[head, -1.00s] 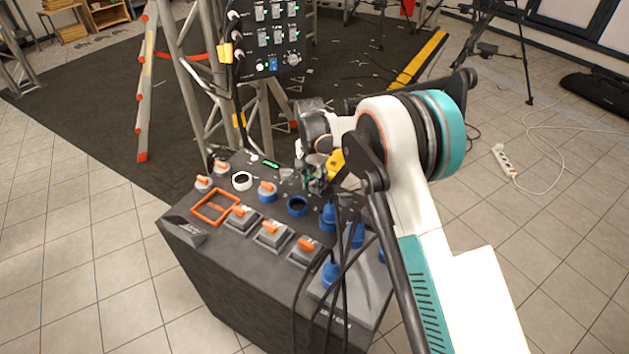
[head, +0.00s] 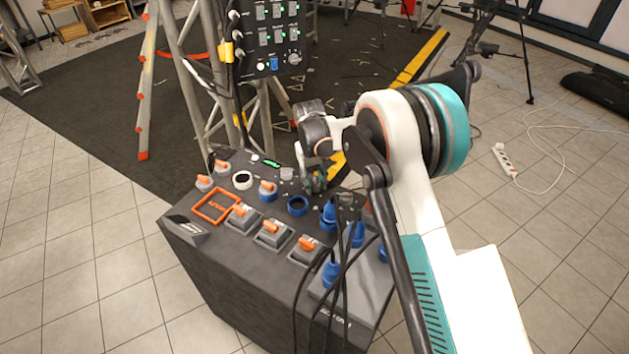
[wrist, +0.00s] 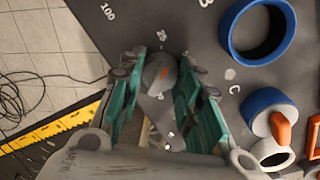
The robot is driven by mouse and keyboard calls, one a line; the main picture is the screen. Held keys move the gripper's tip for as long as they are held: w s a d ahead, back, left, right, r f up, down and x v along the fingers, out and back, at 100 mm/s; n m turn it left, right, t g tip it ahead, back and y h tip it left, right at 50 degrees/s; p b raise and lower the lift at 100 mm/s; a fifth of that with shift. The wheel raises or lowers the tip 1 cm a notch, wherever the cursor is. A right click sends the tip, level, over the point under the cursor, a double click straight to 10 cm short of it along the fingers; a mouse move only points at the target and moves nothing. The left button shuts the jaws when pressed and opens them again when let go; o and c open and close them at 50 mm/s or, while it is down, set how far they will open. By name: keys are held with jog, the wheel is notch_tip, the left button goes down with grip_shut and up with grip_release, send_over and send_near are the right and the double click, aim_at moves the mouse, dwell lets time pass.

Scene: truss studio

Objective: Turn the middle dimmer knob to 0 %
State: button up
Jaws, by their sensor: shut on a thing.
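My gripper (wrist: 158,88) has green fingers and is shut on a round grey knob (wrist: 160,70) on the dark panel. An orange mark shows on the knob's top in the wrist view. The fingers hide parts of the knob's sides. In the head view my gripper (head: 314,182) points down at the back part of the console top (head: 222,255), and the held knob is hidden there.
Blue rings (head: 297,206), orange-handled switches (head: 272,233) and an orange frame (head: 216,206) crowd the console top. Blue plugs with black cables (head: 330,272) stand at its right. A truss with a control panel (head: 275,38) stands behind.

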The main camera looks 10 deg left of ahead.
aim_at(315, 183)
jog(key=n, duration=0.4)
jog(key=shift+n, duration=0.3)
jog(key=n, duration=0.3)
jog(key=shift+n+t, duration=0.3)
jog(key=shift+n, duration=0.1)
jog(key=n, duration=0.4)
jog(key=shift+y, duration=0.3)
jog(key=shift+d+n, duration=0.1)
jog(key=shift+n, duration=2)
jog(key=shift+s, duration=0.1)
jog(key=o, duration=1)
jog(key=shift+o, duration=0.2)
notch_tip(315, 183, up, 12)
jog(key=shift+s+d, duration=0.15)
jog(key=shift+s, duration=0.15)
